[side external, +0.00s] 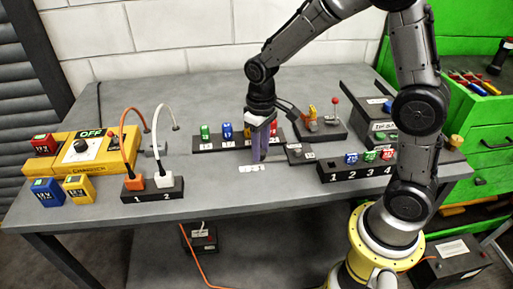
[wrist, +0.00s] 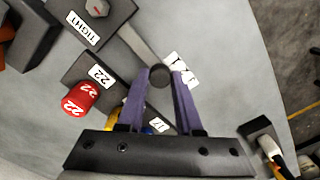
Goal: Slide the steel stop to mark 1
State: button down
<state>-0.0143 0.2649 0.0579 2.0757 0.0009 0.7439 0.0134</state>
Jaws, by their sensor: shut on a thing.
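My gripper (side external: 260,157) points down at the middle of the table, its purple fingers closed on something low. In the wrist view my gripper (wrist: 160,78) has its fingertips on either side of a dark grey round piece (wrist: 160,75), which looks like the steel stop. It sits at the end of a flat grey bar (wrist: 138,44) that runs to a black block labelled TIGHT (wrist: 88,20). White mark labels (wrist: 180,70) lie on the table beside the right finger; their numbers are unreadable. They also show in the side view (side external: 252,168). The stop is hidden there by the fingers.
A black rack (wrist: 93,75) with a red 22 piece (wrist: 80,100) is close to the left finger. A numbered black block (side external: 355,168) stands to the right, and a socket block (side external: 152,188) with cables to the left. The table front near the marks is clear.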

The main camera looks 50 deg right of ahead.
jog(key=shift+s+d, duration=0.45)
jog(key=c, duration=0.6)
grip_release()
notch_tip(320, 180, up, 14)
jog(key=shift+f, duration=0.1)
